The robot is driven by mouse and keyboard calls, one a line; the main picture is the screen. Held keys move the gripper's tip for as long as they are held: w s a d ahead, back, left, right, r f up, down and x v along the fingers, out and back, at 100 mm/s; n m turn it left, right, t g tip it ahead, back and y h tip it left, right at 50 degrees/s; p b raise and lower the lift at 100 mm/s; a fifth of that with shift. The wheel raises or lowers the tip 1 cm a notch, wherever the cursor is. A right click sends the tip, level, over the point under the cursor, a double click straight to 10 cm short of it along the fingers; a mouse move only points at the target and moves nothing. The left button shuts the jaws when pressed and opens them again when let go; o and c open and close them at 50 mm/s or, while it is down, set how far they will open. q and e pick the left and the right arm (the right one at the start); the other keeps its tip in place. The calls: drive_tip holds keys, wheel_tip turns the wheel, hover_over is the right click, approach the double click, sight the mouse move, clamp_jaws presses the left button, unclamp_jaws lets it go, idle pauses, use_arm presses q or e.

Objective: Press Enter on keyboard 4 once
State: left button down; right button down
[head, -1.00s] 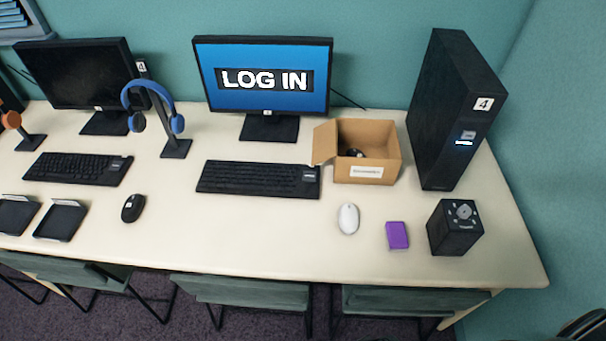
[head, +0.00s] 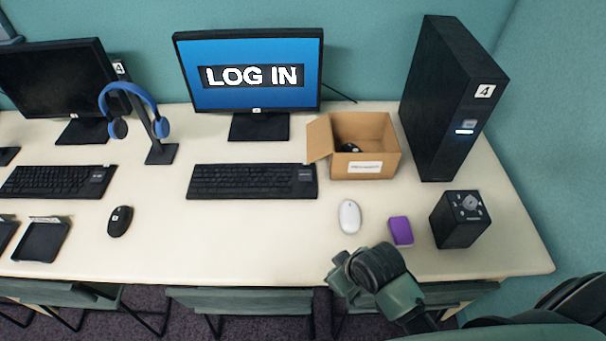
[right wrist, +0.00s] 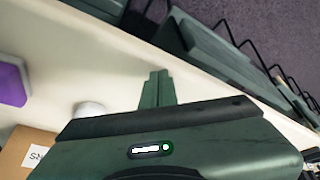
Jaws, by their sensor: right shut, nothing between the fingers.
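A black keyboard (head: 252,181) lies flat in front of the monitor (head: 250,75) that reads LOG IN. The label at its right end is too small to read. A second black keyboard (head: 58,182) lies at the left, before a dark monitor. My right gripper (head: 340,275) hangs over the desk's front edge, to the right of and nearer than the first keyboard, apart from it. In the right wrist view its fingers (right wrist: 157,90) are together and empty. My left gripper is not in view.
A white mouse (head: 350,216), a purple block (head: 400,231), a black cube (head: 460,220) and an open cardboard box (head: 393,161) stand right of the keyboard. A tower marked 4 (head: 450,100) stands behind. The desk before the keyboard is clear. Chairs (head: 240,299) line the front.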

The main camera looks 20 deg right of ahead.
sight(308, 177)
drive_tip(key=w+n, duration=0.1)
drive_tip(key=w, duration=0.2)
drive_tip(key=w+a+n+t+y, duration=0.1)
drive_tip(key=w, duration=0.3)
drive_tip(key=w+r+n, duration=0.1)
drive_tip(key=w, duration=0.3)
drive_tip(key=shift+a+r+n, duration=0.1)
drive_tip(key=shift+a+n, duration=0.15)
drive_tip(key=shift+n, duration=0.15)
drive_tip(key=w, duration=0.2)
drive_tip(key=w+r+n, duration=0.1)
drive_tip(key=w, duration=0.2)
drive_tip(key=w+r+n+t+y, duration=0.1)
drive_tip(key=w, duration=0.2)
drive_tip(key=shift+d+r, duration=0.15)
drive_tip(key=w+d+r+n+t, duration=0.1)
drive_tip(key=w+d+r, duration=0.1)
drive_tip(key=w+r, duration=0.2)
drive_tip(key=w+d+r+n+t, duration=0.1)
drive_tip(key=w+r, duration=0.3)
drive_tip(key=w, duration=0.5)
drive_tip(key=shift+d+n+y, duration=0.3)
drive_tip(key=shift+d+n, duration=0.15)
drive_tip(key=shift+n, duration=0.35)
drive_tip(key=shift+w, duration=0.1)
